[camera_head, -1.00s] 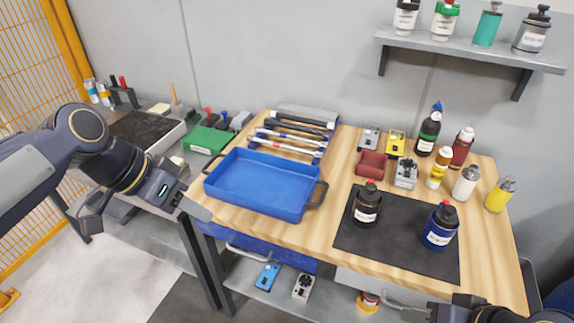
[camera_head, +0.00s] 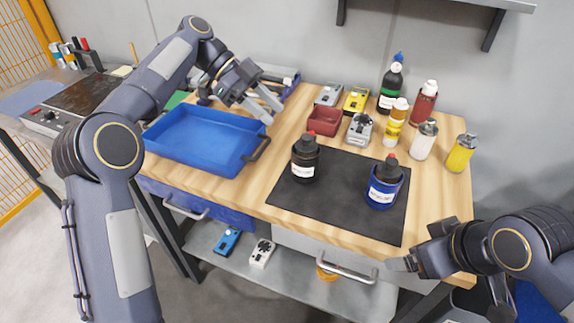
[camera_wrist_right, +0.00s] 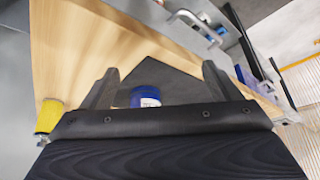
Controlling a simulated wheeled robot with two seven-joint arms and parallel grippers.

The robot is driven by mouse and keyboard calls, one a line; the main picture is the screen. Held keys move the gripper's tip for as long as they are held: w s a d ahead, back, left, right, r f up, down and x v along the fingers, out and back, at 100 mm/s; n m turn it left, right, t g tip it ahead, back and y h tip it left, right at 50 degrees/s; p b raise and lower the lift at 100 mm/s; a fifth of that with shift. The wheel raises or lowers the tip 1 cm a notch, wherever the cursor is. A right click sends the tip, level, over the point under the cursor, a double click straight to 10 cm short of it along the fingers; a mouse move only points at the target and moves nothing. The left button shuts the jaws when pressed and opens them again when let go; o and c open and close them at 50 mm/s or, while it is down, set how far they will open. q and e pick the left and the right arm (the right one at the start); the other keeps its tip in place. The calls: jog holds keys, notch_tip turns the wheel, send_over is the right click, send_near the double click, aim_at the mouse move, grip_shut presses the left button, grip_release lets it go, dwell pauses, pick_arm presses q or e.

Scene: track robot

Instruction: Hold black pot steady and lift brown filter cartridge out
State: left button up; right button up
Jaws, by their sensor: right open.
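The black pot (camera_head: 304,170) stands upright on the left part of a dark mat, with a white label. A dark top with a red tip (camera_head: 308,145) sits in its mouth; I cannot clearly make out a brown cartridge. A blue pot (camera_head: 382,190) with a similar dark top stands to its right; it also shows between the fingers in the right wrist view (camera_wrist_right: 146,97). My left gripper (camera_head: 275,108) is open and empty above the bench, behind and left of the black pot. My right gripper (camera_wrist_right: 160,72) is open and empty near the bench's front right corner, apart from both pots.
The dark mat (camera_head: 340,208) has bare room around the pots. A blue tray (camera_head: 190,158) lies left, beneath my left arm. Several bottles, including a yellow one (camera_head: 461,153), stand at the back right. A red bin (camera_head: 323,121) and small devices are behind the mat.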

jog(key=w+a+r+n+h, duration=0.1)
jog(key=w+a+r+n, duration=0.3)
jog(key=w+a+n, duration=0.15)
jog(key=n+t+h, duration=0.2)
jog(key=n+t, duration=0.2)
jog(key=n, duration=0.6)
send_near(306, 166)
jog(key=w+a+f, duration=0.2)
jog(key=w, duration=0.1)
jog(key=f+n+h, duration=0.1)
jog(key=n, duration=0.1)
jog(key=f+n+t+h, duration=0.1)
jog(key=f+n, duration=0.1)
jog(key=f+n+h, duration=0.1)
jog(key=f+n, duration=0.1)
jog(key=shift+w+a+n+h, duration=0.25)
jog(key=shift+w+a+h, duration=0.1)
jog(key=shift+h, duration=0.05)
jog(key=n, duration=0.1)
jog(key=n+t+h, duration=0.1)
jog(key=n+t, duration=0.1)
jog(key=shift+w+f+n, duration=0.25)
jog(key=shift+f+n, duration=0.05)
jog(key=shift+f, duration=0.1)
jog(key=shift+h, duration=0.3)
jog(key=x, duration=0.7)
jog(key=shift+w+d, duration=0.15)
jog(key=shift+w, duration=0.15)
jog(key=c, duration=1.2)
